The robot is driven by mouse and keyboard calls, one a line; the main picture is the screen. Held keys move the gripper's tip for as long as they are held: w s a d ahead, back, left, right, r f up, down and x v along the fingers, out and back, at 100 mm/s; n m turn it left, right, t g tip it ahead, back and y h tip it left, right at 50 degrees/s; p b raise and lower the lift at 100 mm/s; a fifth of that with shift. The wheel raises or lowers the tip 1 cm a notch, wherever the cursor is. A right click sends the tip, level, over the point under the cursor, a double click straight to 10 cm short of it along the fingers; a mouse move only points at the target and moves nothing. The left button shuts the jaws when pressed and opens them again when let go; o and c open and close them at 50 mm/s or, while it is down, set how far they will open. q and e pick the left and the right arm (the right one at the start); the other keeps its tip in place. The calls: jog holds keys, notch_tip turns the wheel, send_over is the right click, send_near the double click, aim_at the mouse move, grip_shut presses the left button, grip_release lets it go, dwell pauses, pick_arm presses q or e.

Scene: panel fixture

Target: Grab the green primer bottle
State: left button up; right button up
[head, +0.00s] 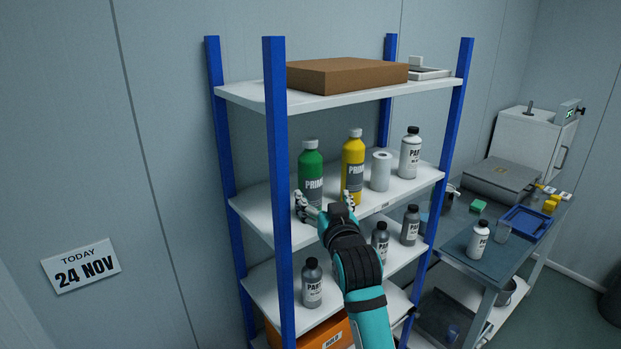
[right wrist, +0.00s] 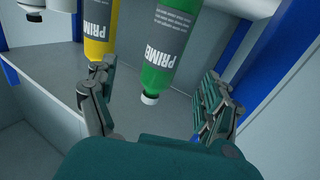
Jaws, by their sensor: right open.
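The green primer bottle (head: 311,168) with a white cap stands upright on the middle shelf (head: 262,218) of the rack, at the left of the row. My right gripper (head: 324,203) is open just in front of it, at the height of its lower part. In the right wrist view the picture is upside down. There the green bottle (right wrist: 168,45) shows between the two spread fingers of the gripper (right wrist: 158,85), with no clear contact. My left gripper is not in view.
A yellow primer bottle (head: 353,165) stands close to the right of the green one. A white roll (head: 380,171) and a white bottle (head: 410,155) are farther right. A blue post (head: 277,140) rises at the left. The top shelf (head: 245,92) is overhead.

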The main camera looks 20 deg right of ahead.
aim_at(313, 181)
jog(key=w+p, duration=0.1)
jog(key=w, duration=0.4)
jog(key=shift+d+r+p, duration=0.1)
jog(key=shift+d+p, duration=0.05)
jog(key=shift+p, duration=0.15)
jog(key=w+p, duration=0.2)
jog(key=w, duration=0.1)
jog(key=w+p, duration=0.1)
jog(key=shift+w+r, duration=0.25)
jog(key=shift+r, duration=0.15)
jog(key=shift+w+f, duration=0.2)
jog(key=shift+w, duration=0.3)
jog(key=shift+r, duration=0.1)
jog(key=c, duration=1.5)
jog(key=shift+c, duration=0.2)
